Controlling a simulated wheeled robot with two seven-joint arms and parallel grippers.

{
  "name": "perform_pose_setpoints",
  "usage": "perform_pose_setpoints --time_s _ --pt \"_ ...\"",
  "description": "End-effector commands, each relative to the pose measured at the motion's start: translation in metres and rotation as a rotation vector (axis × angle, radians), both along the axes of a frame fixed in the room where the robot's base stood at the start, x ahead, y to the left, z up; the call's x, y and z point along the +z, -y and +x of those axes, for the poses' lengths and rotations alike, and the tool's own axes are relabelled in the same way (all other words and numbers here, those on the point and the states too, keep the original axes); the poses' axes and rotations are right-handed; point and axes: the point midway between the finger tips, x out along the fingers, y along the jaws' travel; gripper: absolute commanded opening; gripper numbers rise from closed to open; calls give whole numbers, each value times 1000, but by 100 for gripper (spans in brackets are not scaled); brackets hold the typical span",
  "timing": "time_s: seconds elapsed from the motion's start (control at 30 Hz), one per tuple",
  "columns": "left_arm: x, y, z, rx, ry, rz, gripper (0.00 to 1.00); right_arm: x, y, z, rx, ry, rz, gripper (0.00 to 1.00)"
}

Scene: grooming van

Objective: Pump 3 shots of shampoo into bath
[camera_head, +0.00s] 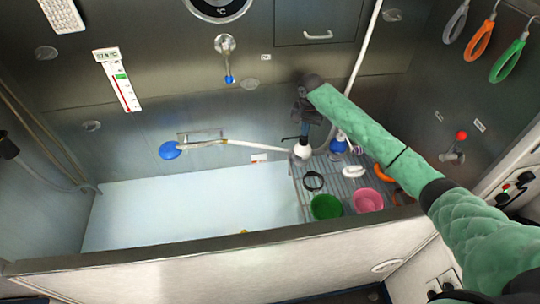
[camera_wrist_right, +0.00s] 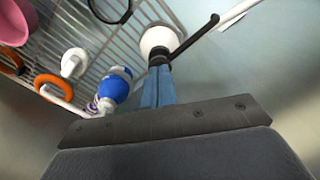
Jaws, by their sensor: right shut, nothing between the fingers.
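A white pump bottle (camera_head: 302,150) stands at the left end of the wire rack, beside the bath. Its thin black spout (camera_head: 290,138) points left towards the bath (camera_head: 190,205). My right gripper (camera_head: 304,134) is shut and empty, pointing down at the top of the pump. In the right wrist view, the shut blue fingers (camera_wrist_right: 158,88) end right at the pump head, with the white bottle (camera_wrist_right: 158,40) beyond them and the black spout (camera_wrist_right: 195,38) reaching to the upper right. Whether the fingertips touch the pump head I cannot tell. My left gripper is not in view.
The rack (camera_head: 320,170) also holds a blue bottle (camera_head: 338,146), a white brush-like item (camera_head: 353,171), a black ring (camera_head: 313,181), an orange ring (camera_head: 384,173), a green bowl (camera_head: 326,206) and a pink bowl (camera_head: 368,200). A blue-headed shower wand (camera_head: 170,150) is above the bath.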

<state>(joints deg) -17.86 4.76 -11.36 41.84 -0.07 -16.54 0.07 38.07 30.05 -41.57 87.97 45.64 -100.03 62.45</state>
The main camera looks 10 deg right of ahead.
Motion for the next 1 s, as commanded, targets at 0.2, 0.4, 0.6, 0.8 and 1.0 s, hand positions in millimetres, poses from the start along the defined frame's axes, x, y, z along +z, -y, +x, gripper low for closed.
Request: perform_pose_setpoints --time_s 0.2,0.4,0.6,0.8,1.0 --pt "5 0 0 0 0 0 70 5 -1 -1 1 -4 0 0" --pt "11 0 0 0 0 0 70 15 -1 -1 1 -4 0 0" --pt "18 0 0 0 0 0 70 25 0 -1 1 -3 -1 0" --pt "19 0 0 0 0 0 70 29 0 -1 0 -2 0 0" --pt "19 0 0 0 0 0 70 29 0 -1 0 -1 0 0"
